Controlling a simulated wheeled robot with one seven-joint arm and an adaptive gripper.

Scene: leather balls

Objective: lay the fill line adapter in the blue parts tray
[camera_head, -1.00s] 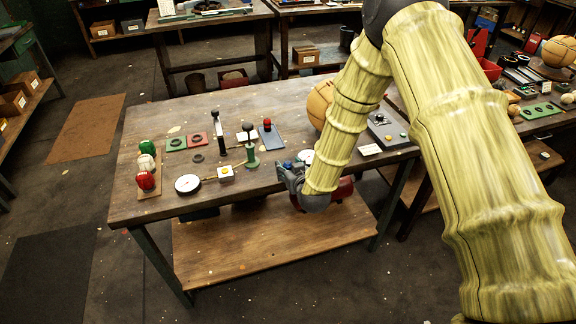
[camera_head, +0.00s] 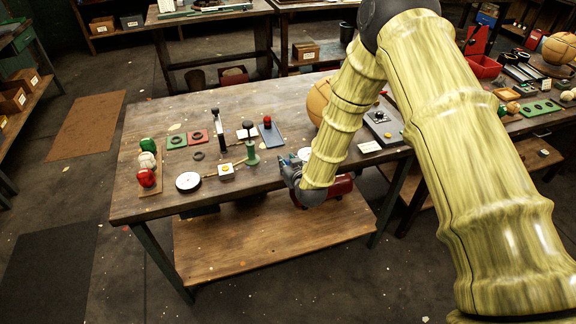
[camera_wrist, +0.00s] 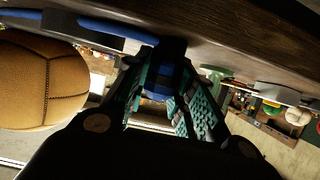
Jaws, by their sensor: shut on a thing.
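My gripper (camera_wrist: 168,88) is shut on a dark blue piece (camera_wrist: 158,84), apparently the fill line adapter, seen between the fingers in the wrist view. Its full shape is hidden by the fingers. In the head view my gripper (camera_head: 290,172) is at the front edge of the wooden workbench (camera_head: 230,108), and the piece cannot be made out there. A flat blue plate (camera_head: 268,141) with a red-topped part lies farther back on the bench. A long blue edge (camera_wrist: 115,32) shows near the fingers in the wrist view; I cannot tell whether either is the parts tray.
A tan leather ball (camera_head: 317,101) sits behind my arm; a ball (camera_wrist: 40,82) fills the wrist view's left. A green post (camera_head: 252,150), white disc (camera_head: 188,181), black-knobbed stand (camera_head: 215,130) and grey control box (camera_head: 382,125) stand on the bench. The left front corner is bare.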

